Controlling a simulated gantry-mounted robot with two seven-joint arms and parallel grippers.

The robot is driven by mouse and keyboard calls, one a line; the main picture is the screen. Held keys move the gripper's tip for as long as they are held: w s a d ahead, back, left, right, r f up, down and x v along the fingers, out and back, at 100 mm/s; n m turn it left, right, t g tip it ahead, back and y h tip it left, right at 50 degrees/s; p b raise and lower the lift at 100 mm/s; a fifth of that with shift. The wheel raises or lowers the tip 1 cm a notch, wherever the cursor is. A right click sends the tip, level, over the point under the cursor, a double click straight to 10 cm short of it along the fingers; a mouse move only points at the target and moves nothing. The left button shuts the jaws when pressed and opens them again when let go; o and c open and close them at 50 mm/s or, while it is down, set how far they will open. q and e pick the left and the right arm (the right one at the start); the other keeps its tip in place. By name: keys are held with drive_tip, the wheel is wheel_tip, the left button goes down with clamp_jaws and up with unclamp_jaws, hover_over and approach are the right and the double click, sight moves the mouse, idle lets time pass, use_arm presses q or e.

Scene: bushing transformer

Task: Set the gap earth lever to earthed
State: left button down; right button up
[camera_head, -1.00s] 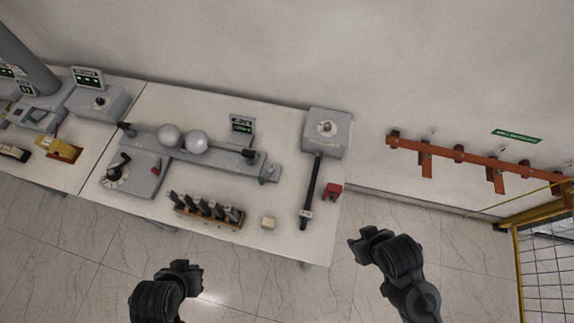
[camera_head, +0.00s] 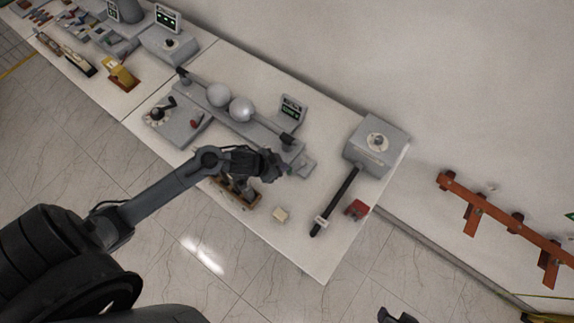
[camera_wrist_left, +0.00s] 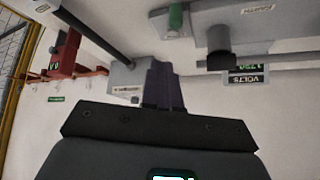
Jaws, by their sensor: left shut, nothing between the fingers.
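The gap earth lever shows in the left wrist view as a green grip (camera_wrist_left: 175,17) standing on a grey plate, with an EARTH label (camera_wrist_left: 258,9) beside it. In the head view its small grey plate (camera_head: 305,166) sits at the right end of the sphere gap bench; the lever is mostly hidden by my gripper. My left gripper (camera_head: 280,169) reaches over the table close to this plate. Its dark fingers (camera_wrist_left: 164,84) are together with nothing between them, apart from the green grip in the wrist view. My right gripper (camera_head: 397,316) shows only partly at the bottom edge.
Two metal spheres (camera_head: 241,108) stand on the gap bench, with a meter (camera_head: 291,108) behind. A rack (camera_head: 239,190) is partly under my left arm.

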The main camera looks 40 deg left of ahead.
use_arm(q)
drive_tip(key=w+a+f+n+g+h+b, duration=0.1)
drive_tip(key=a+f+n+g+h+b, duration=0.1)
drive_tip(key=a, duration=1.1)
drive_tip(key=shift+w+a+n+g+h+b, duration=0.25)
drive_tip(key=shift+g+h+b, duration=0.25)
drive_tip(key=shift+h+b, duration=0.45)
drive_tip(key=shift+d, duration=0.1)
approach(297, 166)
drive_tip(key=a+f, duration=0.1)
drive_tip(key=s+a+f, duration=0.1)
drive_tip(key=f, duration=0.1)
drive_tip(key=shift+a+f, duration=0.2)
drive_tip(key=shift+a, duration=0.2)
drive_tip(key=shift+s+d+r+p, duration=0.1)
drive_tip(key=shift+d+p, duration=0.2)
drive_tip(key=shift+d, duration=0.25)
drive_tip(key=shift+s+d+r+p, duration=0.1)
drive_tip(key=shift+d+p, duration=0.15)
drive_tip(key=shift+d, duration=0.3)
drive_tip(key=shift+d+f, duration=0.1)
drive_tip(key=shift+d, duration=0.7)
